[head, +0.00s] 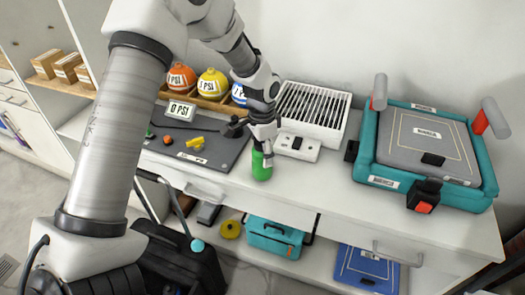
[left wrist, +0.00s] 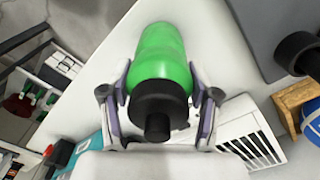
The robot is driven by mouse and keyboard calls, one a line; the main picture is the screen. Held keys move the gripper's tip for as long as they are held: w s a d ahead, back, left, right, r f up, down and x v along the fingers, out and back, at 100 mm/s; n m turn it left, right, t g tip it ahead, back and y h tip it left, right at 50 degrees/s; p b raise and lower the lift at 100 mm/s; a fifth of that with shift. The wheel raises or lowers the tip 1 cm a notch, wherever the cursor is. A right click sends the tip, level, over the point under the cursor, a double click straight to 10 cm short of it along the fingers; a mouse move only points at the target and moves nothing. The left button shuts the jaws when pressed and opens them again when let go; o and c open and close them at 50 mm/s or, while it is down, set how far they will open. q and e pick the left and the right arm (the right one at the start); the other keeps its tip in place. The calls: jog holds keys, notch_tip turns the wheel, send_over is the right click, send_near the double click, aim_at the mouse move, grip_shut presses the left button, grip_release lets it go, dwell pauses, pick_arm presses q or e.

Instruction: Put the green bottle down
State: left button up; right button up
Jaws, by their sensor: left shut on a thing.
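The green bottle (head: 261,167) stands upright at the front part of the white counter (head: 330,188) in the head view, its base at or very near the surface; I cannot tell if it touches. My left gripper (head: 265,143) comes down over its top. In the left wrist view the bottle (left wrist: 163,55) shows its green body and black cap, and the fingers of my left gripper (left wrist: 158,103) are closed around its cap end from both sides. My right gripper is in neither view.
A white slotted box (head: 312,108) stands behind the bottle. A teal case (head: 425,150) sits to the right. The counter between bottle and case is clear; its front edge is close to the bottle.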

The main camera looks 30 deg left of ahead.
pick_arm(q)
jog(key=o, duration=1.4)
jog(key=shift+f, duration=0.1)
notch_tip(320, 180, up, 12)
jog(key=shift+a+r, duration=0.1)
jog(key=shift+r, duration=0.1)
